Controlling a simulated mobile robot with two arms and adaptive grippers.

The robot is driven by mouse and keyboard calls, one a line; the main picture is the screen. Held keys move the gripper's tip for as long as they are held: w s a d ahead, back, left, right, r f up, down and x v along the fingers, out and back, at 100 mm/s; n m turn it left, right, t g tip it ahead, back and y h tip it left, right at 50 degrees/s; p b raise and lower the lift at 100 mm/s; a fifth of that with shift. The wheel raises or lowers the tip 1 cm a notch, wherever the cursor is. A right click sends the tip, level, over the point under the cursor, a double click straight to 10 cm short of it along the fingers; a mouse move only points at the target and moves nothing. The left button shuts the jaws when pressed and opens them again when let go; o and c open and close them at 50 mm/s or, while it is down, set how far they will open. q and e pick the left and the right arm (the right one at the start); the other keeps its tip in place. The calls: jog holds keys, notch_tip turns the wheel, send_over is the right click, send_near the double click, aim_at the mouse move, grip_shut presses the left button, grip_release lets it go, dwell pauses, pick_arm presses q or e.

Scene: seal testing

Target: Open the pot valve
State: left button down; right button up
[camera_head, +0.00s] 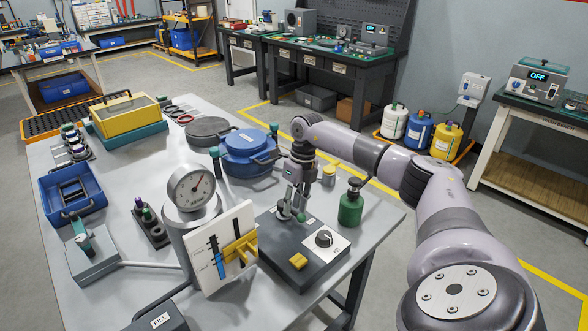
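A blue round pot (249,146) with a lid and side clamps stands at the back middle of the table. I cannot clearly make out which small part is its valve. My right gripper (292,212) points down in front of the pot, to its right, over a dark control box (293,272). Small grey-green parts show at its fingertips; I cannot tell whether they are finger pads or a knob, nor whether the fingers are shut. The box has a black dial (323,238) and a yellow button (298,261). My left gripper is not in view.
A pressure gauge (191,187) and a white panel with a yellow handle (240,247) stand left of the box. A green bottle (350,208) stands to the right. A dark round lid (208,130) lies behind.

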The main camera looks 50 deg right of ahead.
jog(key=shift+s+d+r, duration=0.1)
jog(key=shift+r, duration=0.1)
notch_tip(320, 180, up, 11)
jog(key=d, duration=0.2)
jog(key=shift+r, duration=0.2)
jog(key=shift+d, duration=0.1)
dwell(0.3)
